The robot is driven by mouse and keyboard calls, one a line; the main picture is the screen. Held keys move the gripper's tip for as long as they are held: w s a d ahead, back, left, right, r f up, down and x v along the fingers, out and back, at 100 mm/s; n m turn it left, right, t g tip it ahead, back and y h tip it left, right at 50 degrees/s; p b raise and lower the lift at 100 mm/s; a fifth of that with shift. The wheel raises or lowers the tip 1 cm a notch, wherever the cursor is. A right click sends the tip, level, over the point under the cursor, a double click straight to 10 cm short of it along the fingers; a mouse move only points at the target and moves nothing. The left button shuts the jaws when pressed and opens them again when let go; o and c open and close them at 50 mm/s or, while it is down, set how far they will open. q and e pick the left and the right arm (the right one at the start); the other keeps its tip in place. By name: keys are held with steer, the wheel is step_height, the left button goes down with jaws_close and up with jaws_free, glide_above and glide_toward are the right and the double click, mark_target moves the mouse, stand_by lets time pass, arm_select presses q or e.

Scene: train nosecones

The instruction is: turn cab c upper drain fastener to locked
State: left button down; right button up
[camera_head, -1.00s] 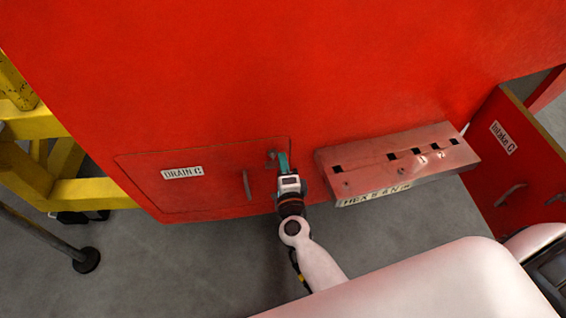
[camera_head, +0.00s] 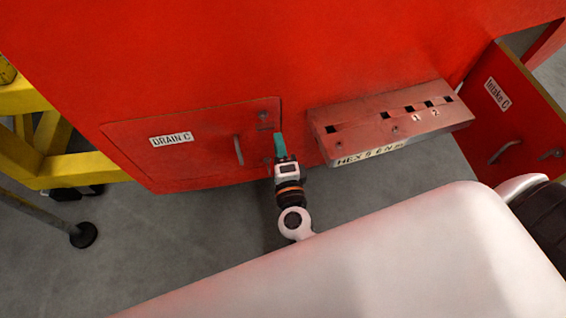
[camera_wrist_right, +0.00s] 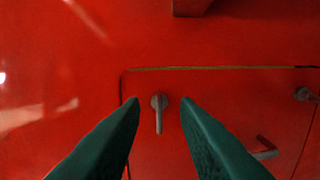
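The upper fastener (camera_head: 265,127) sits at the upper right corner of the red DRAIN C door (camera_head: 205,155). Its grey lever lies sideways in the head view, pointing left. In the right wrist view this fastener (camera_wrist_right: 159,112) shows between the teal fingers, farther off, its lever pointing down in that picture. My right gripper (camera_head: 279,145) is in front of the door's right edge, just below the upper fastener in the head view. Its fingers (camera_wrist_right: 160,125) are open and empty. The lower fastener (camera_wrist_right: 305,95) shows at the right of the wrist view. My left gripper is out of view.
A door handle (camera_head: 238,150) stands left of the gripper. A red hex-key rack (camera_head: 385,125) juts out to the right. The Intake C panel (camera_head: 515,105) is farther right. A yellow frame (camera_head: 70,165) stands at left. My pale arm fills the foreground.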

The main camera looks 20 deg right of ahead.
steer(key=b+v, duration=0.1)
steer(key=v, duration=0.4)
steer(key=shift+s, duration=0.1)
stand_by(0.3)
steer(key=s+a+f+n+g+y, duration=0.1)
steer(key=s+f+n+g+y, duration=0.3)
steer(key=f, duration=0.6)
steer(key=s+a+f+n+g, duration=0.1)
steer(key=a+f+n, duration=0.1)
steer(key=f+n, duration=0.6)
steer(key=s+a+f+n+g+y, duration=0.1)
steer(key=s+f+n+g+y, duration=0.15)
steer(key=f, duration=0.85)
steer(key=s+d+f+n+g+h, duration=0.1)
steer(key=s+d+f+n+g, duration=0.3)
steer(key=s+f, duration=0.5)
steer(key=s+d+f+n+g+h, duration=0.1)
steer(key=s+d+f+n+g, duration=0.3)
steer(key=s+d+f, duration=0.5)
steer(key=s+g, duration=0.1)
steer(key=s, duration=0.4)
steer(key=shift+s+n+h, duration=0.35)
steer(key=shift+s, duration=0.05)
